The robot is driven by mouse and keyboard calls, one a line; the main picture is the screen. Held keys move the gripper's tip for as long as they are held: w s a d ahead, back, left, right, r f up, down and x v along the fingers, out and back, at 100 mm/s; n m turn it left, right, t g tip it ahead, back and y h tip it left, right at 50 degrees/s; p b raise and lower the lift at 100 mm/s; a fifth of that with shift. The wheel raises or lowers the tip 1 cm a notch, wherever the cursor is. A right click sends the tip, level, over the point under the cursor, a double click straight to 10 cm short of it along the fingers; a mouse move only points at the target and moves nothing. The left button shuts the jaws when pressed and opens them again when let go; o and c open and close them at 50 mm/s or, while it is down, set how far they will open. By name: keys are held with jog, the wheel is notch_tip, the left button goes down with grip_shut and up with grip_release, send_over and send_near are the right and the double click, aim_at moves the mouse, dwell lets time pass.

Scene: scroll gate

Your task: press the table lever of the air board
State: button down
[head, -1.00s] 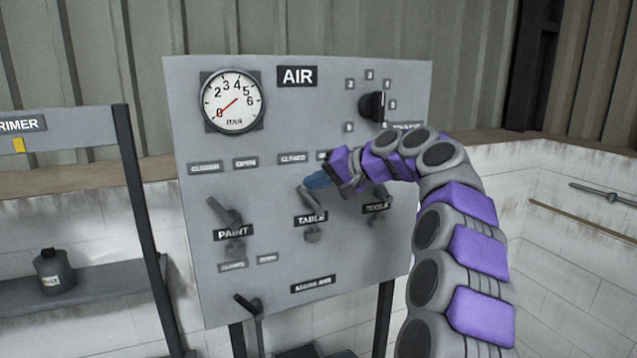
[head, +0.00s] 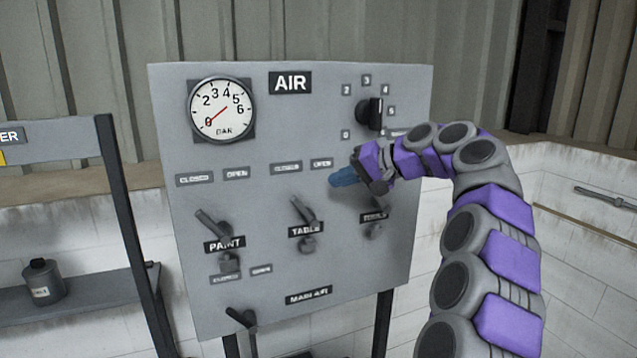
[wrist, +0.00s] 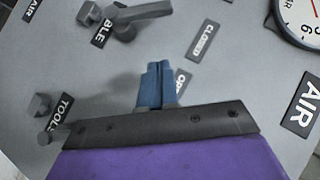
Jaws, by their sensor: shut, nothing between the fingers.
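The grey air board (head: 330,260) stands in front of me in the head view. Its table lever (head: 303,211) sits mid-board above the TABLE label (head: 305,230), its handle slanting up and left. My gripper (head: 340,178) is up and right of that lever, near the OPEN label (head: 322,163), apart from the lever. Its blue fingers are shut and empty. In the wrist view the gripper (wrist: 155,72) points toward the board. The table lever (wrist: 135,22) shows there at the top, left of the fingertips.
The paint lever (head: 212,224) is left of the table lever and the tools lever (head: 372,222) is right, under my wrist. The main air lever (head: 243,318) is at the lower left. A gauge (head: 221,109) reads near 0. A dark knob (head: 369,113) is at upper right.

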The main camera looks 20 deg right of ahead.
jog(key=v, duration=0.8)
jog(key=s+a+f+n+g+b, duration=0.1)
jog(key=s+a+f+g+b, duration=0.15)
jog(key=a+f, duration=0.45)
jog(key=s+a+f+n+g+b, duration=0.1)
jog(key=s+a+f+g, duration=0.15)
jog(key=a, duration=0.95)
jog(key=s+a+f+n+g+h+b, duration=0.15)
jog(key=s+a+f, duration=0.25)
jog(key=s+f, duration=0.45)
jog(key=s+a+f+n+g+h+b, duration=0.1)
jog(key=s+a+f+g+h+b, duration=0.2)
jog(key=s+f, duration=0.6)
jog(key=s+d+f+g+h+b, duration=0.1)
jog(key=s+d+f+h+b, duration=0.1)
jog(key=s+f, duration=0.7)
jog(key=s+d+f+g+h+b, duration=0.1)
jog(key=s+d+f+b, duration=0.1)
jog(key=s+f, duration=0.8)
jog(key=shift+d+f+h, duration=0.3)
jog(key=shift+d+h, duration=0.05)
jog(key=shift+d, duration=0.55)
